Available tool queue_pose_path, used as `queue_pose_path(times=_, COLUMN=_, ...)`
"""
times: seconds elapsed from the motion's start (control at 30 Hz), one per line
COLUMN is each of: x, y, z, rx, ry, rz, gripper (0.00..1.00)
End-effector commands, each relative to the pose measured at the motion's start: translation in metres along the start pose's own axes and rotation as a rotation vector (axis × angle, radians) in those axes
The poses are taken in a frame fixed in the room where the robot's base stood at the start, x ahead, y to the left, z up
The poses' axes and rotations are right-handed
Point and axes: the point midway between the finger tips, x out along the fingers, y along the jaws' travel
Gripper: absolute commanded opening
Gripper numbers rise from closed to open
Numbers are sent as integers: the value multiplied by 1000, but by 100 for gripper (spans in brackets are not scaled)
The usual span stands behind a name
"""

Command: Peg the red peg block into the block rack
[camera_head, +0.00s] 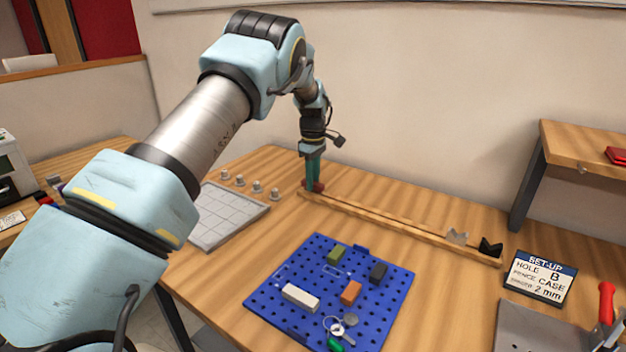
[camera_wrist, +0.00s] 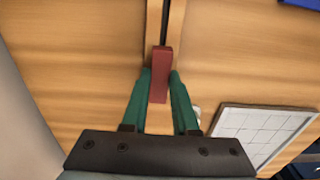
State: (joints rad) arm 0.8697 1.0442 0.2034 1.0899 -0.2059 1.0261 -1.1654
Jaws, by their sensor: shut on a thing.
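My gripper (camera_head: 313,172) is at the back of the table, at the left end of the wooden rail. Its green fingers are shut on the red peg block (camera_head: 318,187). In the wrist view the red block (camera_wrist: 160,65) sits between the fingertips of my gripper (camera_wrist: 160,80), its far end over or against the rail's end; I cannot tell whether they touch. The block rack is the blue perforated board (camera_head: 262,292) at the front middle of the table. Green, black, orange and white blocks stand on it.
The wooden rail (camera_head: 400,228) runs along the back, with grey and black clips at its right end. A grey gridded tray (camera_head: 222,222) and several small metal knobs (camera_head: 257,187) are left. A set-up sign (camera_head: 539,278) stands right. A keyring (camera_head: 342,326) lies on the board's front.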

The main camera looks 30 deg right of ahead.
Motion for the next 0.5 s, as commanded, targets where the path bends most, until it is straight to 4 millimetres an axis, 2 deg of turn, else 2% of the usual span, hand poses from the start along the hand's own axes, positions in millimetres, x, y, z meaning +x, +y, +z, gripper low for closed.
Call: queue_pose_path(times=0.5, x=7, y=0, z=0, rx=0, ry=0, rz=0, gripper=0)
